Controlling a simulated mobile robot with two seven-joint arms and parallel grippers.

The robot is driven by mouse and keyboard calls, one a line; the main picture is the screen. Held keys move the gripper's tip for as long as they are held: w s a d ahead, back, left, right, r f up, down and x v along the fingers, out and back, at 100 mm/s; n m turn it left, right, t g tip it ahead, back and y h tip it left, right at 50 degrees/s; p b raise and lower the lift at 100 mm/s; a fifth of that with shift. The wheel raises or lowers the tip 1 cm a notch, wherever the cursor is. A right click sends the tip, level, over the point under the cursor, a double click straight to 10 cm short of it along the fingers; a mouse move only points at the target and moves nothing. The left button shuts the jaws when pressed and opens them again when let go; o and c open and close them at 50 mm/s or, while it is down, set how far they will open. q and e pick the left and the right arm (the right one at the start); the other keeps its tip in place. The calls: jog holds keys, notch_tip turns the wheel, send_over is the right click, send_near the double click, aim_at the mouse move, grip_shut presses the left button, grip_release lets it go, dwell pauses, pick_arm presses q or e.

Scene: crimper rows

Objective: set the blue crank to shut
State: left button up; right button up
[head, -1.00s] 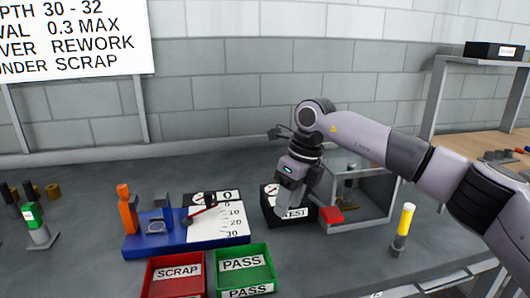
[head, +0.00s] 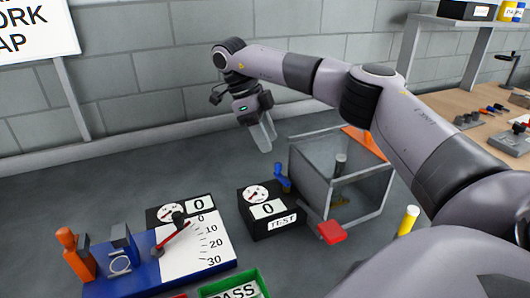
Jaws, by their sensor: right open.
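The blue crank (head: 282,178) is a small bent blue handle between the black TEST box and the clear-walled box. It points up and tilts slightly; whether that is open or shut I cannot tell. My right gripper (head: 264,137) is open and empty, its fingers pointing down. In the picture it is above and a little left of the crank, apart from it. My left gripper is not in view.
The black TEST box (head: 266,226) reads 0. The clear-walled box (head: 315,180) with a red block (head: 332,232) stands to its right. A blue fixture (head: 125,276) with a scale is at left.

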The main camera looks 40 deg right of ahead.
aim_at(282, 177)
jog(key=shift+x, duration=3.3)
jog(key=shift+c, duration=0.2)
grip_shut()
